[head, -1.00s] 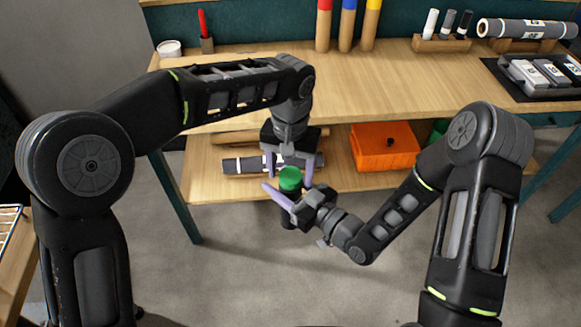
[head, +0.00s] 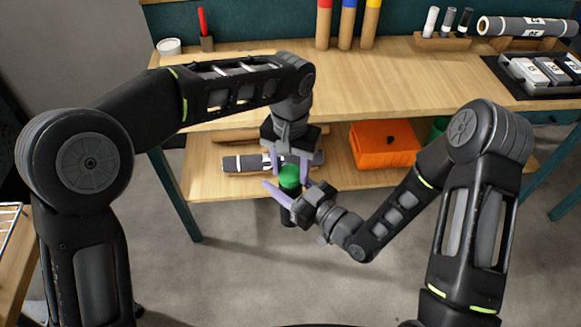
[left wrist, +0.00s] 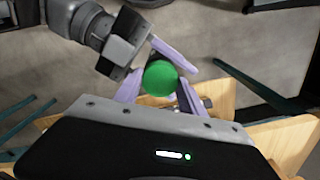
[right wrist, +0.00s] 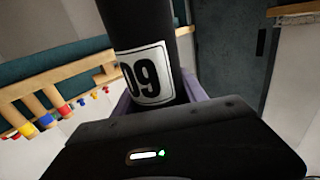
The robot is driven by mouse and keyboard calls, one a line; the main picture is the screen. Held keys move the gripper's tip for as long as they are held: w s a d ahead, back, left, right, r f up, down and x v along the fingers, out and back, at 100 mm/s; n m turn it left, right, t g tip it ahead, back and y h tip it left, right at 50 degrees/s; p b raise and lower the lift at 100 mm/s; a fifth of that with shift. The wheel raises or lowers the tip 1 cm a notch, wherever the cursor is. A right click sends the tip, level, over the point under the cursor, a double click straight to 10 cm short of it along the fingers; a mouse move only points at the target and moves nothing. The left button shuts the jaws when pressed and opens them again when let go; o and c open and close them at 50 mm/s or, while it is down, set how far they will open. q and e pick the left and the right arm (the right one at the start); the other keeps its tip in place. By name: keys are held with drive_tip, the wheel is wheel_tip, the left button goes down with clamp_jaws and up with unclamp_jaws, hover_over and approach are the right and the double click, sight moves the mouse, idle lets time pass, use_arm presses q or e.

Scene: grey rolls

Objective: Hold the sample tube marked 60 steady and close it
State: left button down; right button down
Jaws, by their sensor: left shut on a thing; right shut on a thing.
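The sample tube (head: 287,216) is dark and stands upright in mid-air before the bench. Its white label (right wrist: 146,75) reads 60, upside down in the right wrist view. My right gripper (head: 285,198) is shut around the tube's body from the side. A green cap (head: 289,175) is at the tube's top, in line with it; I cannot tell how far it is seated. My left gripper (head: 290,164) points down from above and is shut on the cap. The cap also shows between its fingers in the left wrist view (left wrist: 160,77).
The wooden bench (head: 260,75) is behind, with a lower shelf (head: 335,178). The shelf bears an orange box (head: 384,146) and a grey roll (head: 245,163). The floor around the tube is clear.

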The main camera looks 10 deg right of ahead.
use_arm(q)
drive_tip(key=shift+m, duration=0.4)
drive_tip(key=c, duration=0.6)
unclamp_jaws()
drive_tip(key=shift+r, duration=0.1)
wheel_tip(320, 180, up, 7)
drive_tip(key=shift+r, duration=0.15)
